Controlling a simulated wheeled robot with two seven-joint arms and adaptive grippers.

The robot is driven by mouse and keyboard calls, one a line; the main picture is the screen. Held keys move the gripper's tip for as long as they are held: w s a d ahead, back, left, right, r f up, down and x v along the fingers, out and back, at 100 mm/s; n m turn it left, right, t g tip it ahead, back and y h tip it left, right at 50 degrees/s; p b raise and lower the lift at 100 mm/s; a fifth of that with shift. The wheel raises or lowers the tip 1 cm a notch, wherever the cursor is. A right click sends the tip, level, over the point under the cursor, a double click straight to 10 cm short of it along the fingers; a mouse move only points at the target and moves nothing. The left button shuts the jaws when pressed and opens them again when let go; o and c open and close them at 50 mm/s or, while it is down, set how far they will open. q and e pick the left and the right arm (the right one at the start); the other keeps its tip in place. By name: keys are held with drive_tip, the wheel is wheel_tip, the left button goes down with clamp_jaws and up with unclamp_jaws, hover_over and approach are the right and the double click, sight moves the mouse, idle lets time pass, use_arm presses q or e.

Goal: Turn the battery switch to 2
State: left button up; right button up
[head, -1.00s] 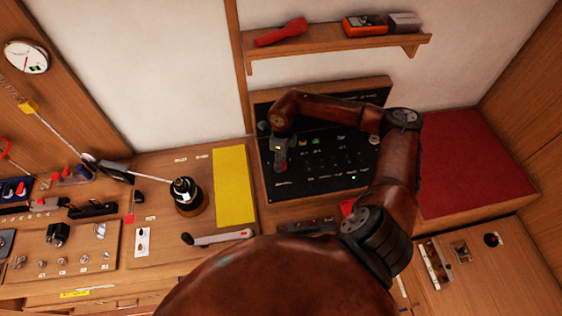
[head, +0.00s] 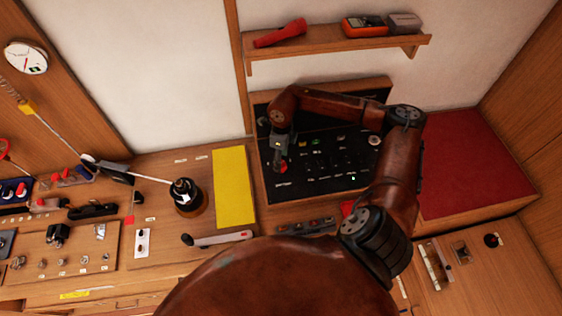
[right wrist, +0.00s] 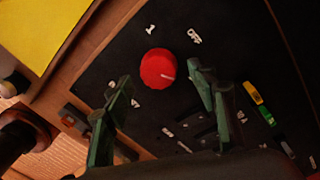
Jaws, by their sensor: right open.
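The battery switch is a round red knob (right wrist: 158,68) on the black panel (right wrist: 105,50), seen from close up in the right wrist view. A pale mark on the knob points toward the lower right of that view. White labels stand around it; "1" and "OFF" are readable above, while those below are partly hidden by a finger. My right gripper (right wrist: 162,76) is open, with its fingers on either side of the knob's lower part; I cannot tell whether they touch it. In the head view the knob (head: 283,168) shows just below my gripper. My left gripper is not in view.
A wooden shelf (head: 345,46) with a red tool and an orange meter is above the panel. A yellow sheet (head: 233,187) lies left of the panel, and a red cushion (head: 470,165) lies right. A dark round post (head: 186,196) stands on the left counter.

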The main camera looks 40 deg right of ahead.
wheel_tip(320, 180, up, 10)
drive_tip(key=shift+w+d, duration=0.15)
drive_tip(key=shift+d, duration=0.1)
drive_tip(key=shift+f, duration=0.15)
idle(0.3)
